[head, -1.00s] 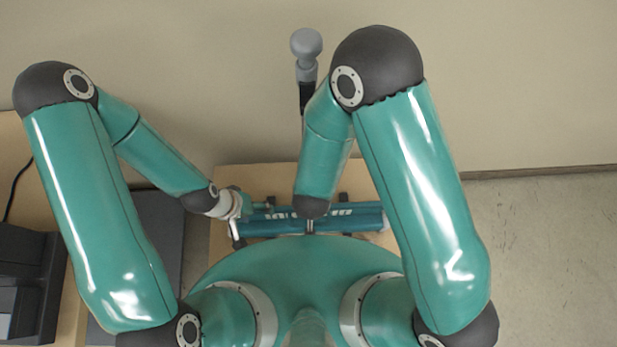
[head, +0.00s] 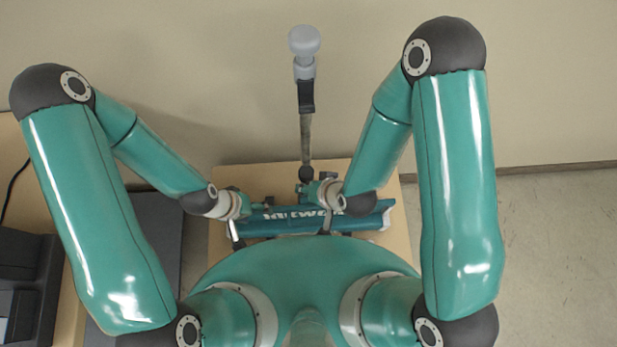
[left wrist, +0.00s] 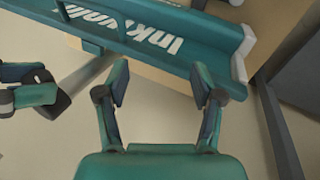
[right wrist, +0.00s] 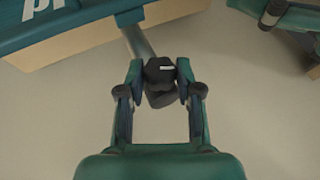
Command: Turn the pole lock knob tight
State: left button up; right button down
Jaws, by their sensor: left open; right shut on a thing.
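The black pole lock knob (right wrist: 159,71) sits on the grey pole (right wrist: 137,40) in the right wrist view. My right gripper (right wrist: 160,78) is shut on it, a finger on each side. In the head view the knob (head: 305,173) is at the pole's lower end, with my right gripper (head: 303,189) beside it. My left gripper (head: 262,208) is open and empty near the left part of the teal banner base (head: 372,217). The left wrist view shows the left gripper (left wrist: 160,80) with its fingers apart, just below the banner base (left wrist: 140,28).
The pole rises to a light grey rounded top (head: 304,41) against the beige wall (head: 210,80). The banner base lies over a wooden surface (head: 255,180). A dark machine (head: 25,270) stands at the left. Grey floor (head: 560,240) is clear at the right.

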jog(key=shift+d+m+y, duration=0.2)
jog(key=shift+m+y, duration=0.1)
jog(key=shift+y, duration=0.2)
pick_arm(q)
jog(key=shift+r, duration=0.2)
pick_arm(e)
jog(key=shift+f+y, duration=0.1)
jog(key=shift+y, duration=0.4)
jog(key=c, duration=0.8)
grip_release()
jog(key=shift+a, duration=0.1)
